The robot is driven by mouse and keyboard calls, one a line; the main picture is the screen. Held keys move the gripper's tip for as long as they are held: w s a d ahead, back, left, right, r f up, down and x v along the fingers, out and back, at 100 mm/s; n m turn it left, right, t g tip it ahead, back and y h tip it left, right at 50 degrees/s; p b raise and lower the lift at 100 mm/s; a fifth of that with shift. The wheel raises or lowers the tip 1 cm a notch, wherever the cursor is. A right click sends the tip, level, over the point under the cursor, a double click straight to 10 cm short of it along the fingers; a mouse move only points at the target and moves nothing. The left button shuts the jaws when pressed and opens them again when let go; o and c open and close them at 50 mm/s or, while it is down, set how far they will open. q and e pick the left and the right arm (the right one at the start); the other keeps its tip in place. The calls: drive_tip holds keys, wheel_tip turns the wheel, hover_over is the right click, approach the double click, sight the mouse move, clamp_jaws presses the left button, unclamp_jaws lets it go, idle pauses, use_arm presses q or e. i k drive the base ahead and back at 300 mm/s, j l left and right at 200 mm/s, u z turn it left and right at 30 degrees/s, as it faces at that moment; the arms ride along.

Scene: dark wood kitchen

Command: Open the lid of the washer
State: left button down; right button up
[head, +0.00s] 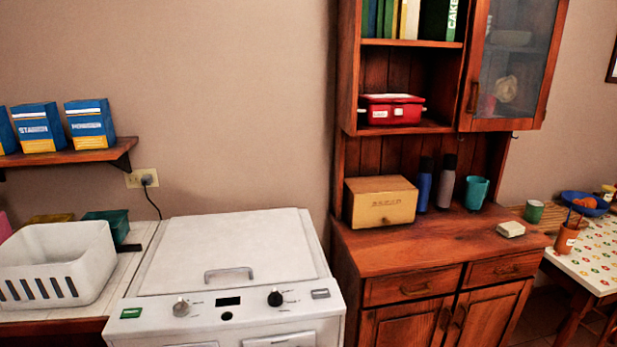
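The white washer (150,300) stands at the lower middle-left of the head view, with knobs and a small dark display on its sloped front panel. Its lid (232,240) is the flat white top panel and lies closed. A grey bar handle (229,272) is on the lid near its front edge. Neither of my grippers shows in the head view.
A white basket (58,265) stands on the counter left of the washer. A wooden hutch (410,255) with a bread box (381,201) stands close on the right. A shelf (75,157) with blue boxes hangs at upper left. The lid's top is clear.

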sight(211, 253)
drive_tip(key=i+j+u, duration=0.25)
drive_tip(key=i+u, duration=0.6)
drive_tip(key=i+j, duration=0.05)
drive_tip(key=i, duration=0.05)
